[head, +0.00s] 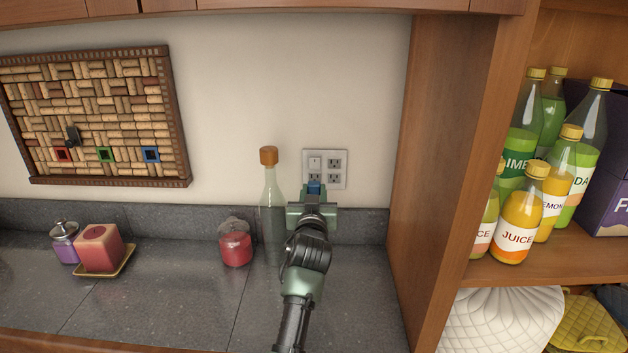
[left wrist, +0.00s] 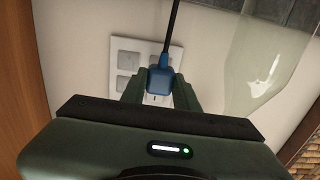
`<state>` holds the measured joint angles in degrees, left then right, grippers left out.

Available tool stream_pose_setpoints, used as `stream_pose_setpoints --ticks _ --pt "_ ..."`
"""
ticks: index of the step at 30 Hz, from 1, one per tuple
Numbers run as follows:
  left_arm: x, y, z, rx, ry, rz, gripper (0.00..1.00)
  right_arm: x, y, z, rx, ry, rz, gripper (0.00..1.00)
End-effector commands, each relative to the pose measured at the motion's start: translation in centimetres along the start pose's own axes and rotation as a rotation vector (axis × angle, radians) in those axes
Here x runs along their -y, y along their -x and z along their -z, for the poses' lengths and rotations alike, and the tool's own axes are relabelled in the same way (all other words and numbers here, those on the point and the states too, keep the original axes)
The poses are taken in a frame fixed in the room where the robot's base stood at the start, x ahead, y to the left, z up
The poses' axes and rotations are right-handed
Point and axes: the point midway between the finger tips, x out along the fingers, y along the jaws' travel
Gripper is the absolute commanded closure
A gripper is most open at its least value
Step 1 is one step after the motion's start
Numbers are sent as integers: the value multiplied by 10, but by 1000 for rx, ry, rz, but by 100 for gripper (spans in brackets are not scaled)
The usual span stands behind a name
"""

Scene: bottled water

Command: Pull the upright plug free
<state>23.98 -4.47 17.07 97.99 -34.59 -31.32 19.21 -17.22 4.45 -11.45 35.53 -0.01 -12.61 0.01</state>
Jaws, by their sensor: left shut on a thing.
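The wall outlet (head: 337,160) is a pale plate with several sockets, on the wall above the counter. The blue plug (head: 314,187) is at its lower left part. The plug also shows in the left wrist view (left wrist: 160,78), with a black cord (left wrist: 172,30) running from it. My left gripper (head: 313,194) is shut on the plug, one finger on each side, in front of the outlet (left wrist: 127,58). The plug's prongs are hidden, so I cannot tell whether it is seated. My right gripper is not in view.
A clear corked bottle (head: 272,205) stands close to the left of my gripper. A red jar (head: 235,246) and a tray with a red candle (head: 100,248) are further left. A wooden cabinet side (head: 435,150) rises at the right, beside shelved juice bottles (head: 520,225).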

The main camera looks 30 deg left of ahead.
Motion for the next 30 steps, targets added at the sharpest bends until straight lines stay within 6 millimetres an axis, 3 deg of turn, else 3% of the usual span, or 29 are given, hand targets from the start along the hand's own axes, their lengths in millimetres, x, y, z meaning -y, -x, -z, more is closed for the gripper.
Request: stream_pose_setpoints --ticks 12,26,30 --pt "0 17 0 0 1 0 100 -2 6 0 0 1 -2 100" --pt "0 20 -1 -1 -1 -2 100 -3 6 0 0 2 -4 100" --pt "-5 42 -12 1 -5 -40 100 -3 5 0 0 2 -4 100"
